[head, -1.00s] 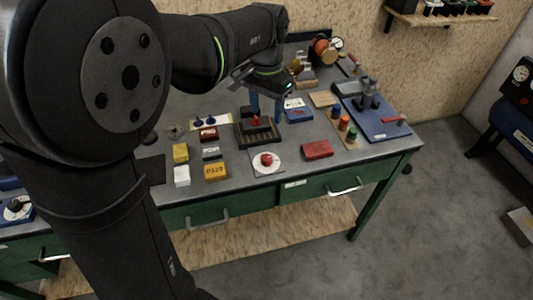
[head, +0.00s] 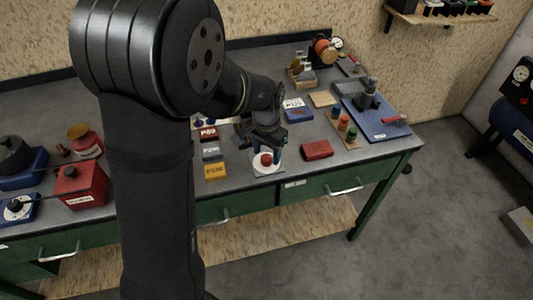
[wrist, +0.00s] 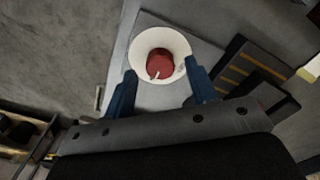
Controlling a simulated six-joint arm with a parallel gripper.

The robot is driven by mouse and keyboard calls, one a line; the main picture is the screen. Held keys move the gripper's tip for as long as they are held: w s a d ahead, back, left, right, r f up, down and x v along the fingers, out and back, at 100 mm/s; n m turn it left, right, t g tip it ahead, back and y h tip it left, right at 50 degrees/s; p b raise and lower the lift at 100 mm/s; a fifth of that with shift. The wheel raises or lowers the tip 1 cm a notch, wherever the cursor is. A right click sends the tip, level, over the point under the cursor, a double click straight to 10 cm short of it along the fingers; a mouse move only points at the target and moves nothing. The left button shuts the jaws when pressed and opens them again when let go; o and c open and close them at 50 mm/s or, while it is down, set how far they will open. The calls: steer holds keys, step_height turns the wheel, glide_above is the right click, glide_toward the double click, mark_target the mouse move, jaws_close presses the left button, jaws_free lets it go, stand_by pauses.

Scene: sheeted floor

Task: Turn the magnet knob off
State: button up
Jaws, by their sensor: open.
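The magnet knob (head: 265,158) is a red round knob on a white dial (head: 259,170), set on a grey plate near the bench's front edge. In the wrist view the red knob (wrist: 159,62) carries a white pointer mark directed toward the bottom, slightly left. The white dial (wrist: 141,47) surrounds it. My gripper (wrist: 163,86) is open and empty, with one blue finger on each side of the knob's lower area in that picture. In the head view my gripper (head: 269,148) is close above the knob. Contact cannot be told.
A red block (head: 317,149) lies right of the dial, and a yellow labelled block (head: 216,171) lies left. A black striped fixture (wrist: 250,75) stands close beside the plate. A blue board (head: 383,125) with a clamp is farther right. The bench front edge is close.

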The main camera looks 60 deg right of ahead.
steer(key=shift+f, duration=0.6)
steer(key=c, duration=1)
